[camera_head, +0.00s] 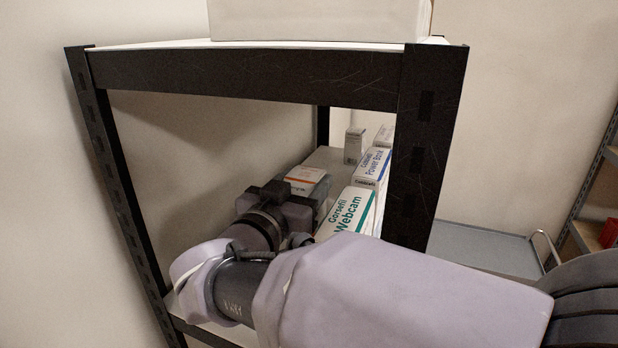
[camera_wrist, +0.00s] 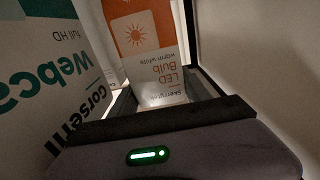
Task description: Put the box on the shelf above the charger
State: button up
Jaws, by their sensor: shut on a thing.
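My gripper (camera_head: 316,193) reaches into a black-framed shelf unit and is shut on a white and orange LED bulb box (camera_head: 305,175). In the wrist view the box (camera_wrist: 150,50) stands between the two fingers (camera_wrist: 163,92), its printing upside down. The box is held at the level of the shelf board (camera_head: 330,158); I cannot tell whether it touches the board. No charger can be made out in either view.
A Webcam box (camera_head: 352,212) stands close right of my gripper; it fills the left of the wrist view (camera_wrist: 45,75). Behind it are a Power Bank box (camera_head: 373,167) and a small white box (camera_head: 354,146). A black post (camera_head: 428,150) stands at front right.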

jog(key=f, duration=0.4)
jog(key=f+b, duration=0.1)
jog(key=f, duration=0.2)
jog(key=shift+a+f, duration=0.2)
jog(key=shift+f, duration=0.2)
jog(key=shift+d+f, duration=0.1)
jog(key=o, duration=1.3)
jog(key=shift+o, duration=0.3)
